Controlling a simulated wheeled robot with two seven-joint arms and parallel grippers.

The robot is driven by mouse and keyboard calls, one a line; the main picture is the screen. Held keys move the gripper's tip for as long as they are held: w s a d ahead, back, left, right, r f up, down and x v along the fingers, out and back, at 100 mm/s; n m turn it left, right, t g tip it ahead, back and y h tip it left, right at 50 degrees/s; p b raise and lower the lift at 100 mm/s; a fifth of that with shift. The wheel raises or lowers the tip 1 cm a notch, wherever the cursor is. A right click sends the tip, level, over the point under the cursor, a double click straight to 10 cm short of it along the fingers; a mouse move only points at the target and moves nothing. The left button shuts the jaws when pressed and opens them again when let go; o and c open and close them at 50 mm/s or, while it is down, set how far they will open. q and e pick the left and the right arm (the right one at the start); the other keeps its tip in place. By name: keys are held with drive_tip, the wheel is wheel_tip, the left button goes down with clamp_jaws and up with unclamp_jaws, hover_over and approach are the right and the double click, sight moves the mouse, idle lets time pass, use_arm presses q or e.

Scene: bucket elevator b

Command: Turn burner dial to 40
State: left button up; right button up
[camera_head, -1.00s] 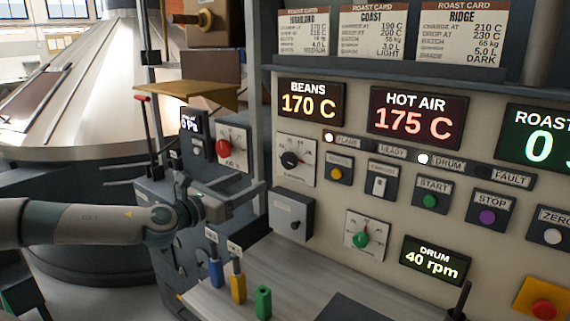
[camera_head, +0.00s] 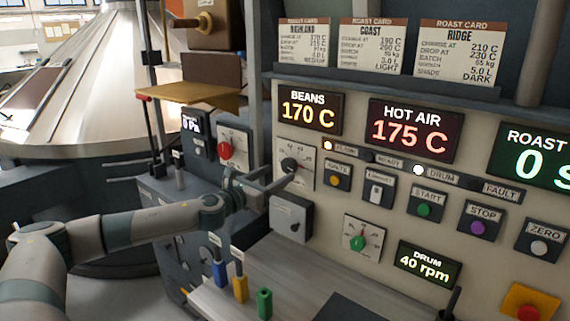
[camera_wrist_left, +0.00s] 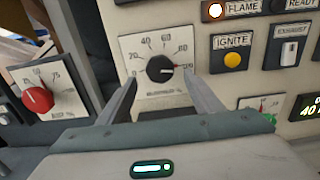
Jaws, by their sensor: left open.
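The burner dial is a black knob (camera_head: 289,163) on a white scale plate on the panel, left of the ignite button. In the left wrist view the knob (camera_wrist_left: 160,68) sits at the middle of its numbered scale; its pointer appears to lie toward the right, near the high end, though it is small. My left gripper (camera_head: 281,176) is open in front of the plate. In the left wrist view its fingers (camera_wrist_left: 160,80) spread to both sides, with the knob between and slightly beyond their tips. They appear apart from it. My right gripper is not in view.
A grey box with a small knob (camera_head: 290,217) juts out just below the dial. A red dial (camera_head: 225,149) is at left, the ignite button (camera_head: 337,180) at right. A green drum dial (camera_head: 358,242) is lower. Blue, yellow and green handles (camera_head: 240,289) stand on the ledge below.

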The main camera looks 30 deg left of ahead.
sight(287, 168)
use_arm(q)
drive_tip(key=shift+w+d+p, duration=0.2)
drive_tip(key=shift+w+p, duration=0.6)
drive_tip(key=shift+w, duration=1.75)
drive_tip(key=c, duration=1.1)
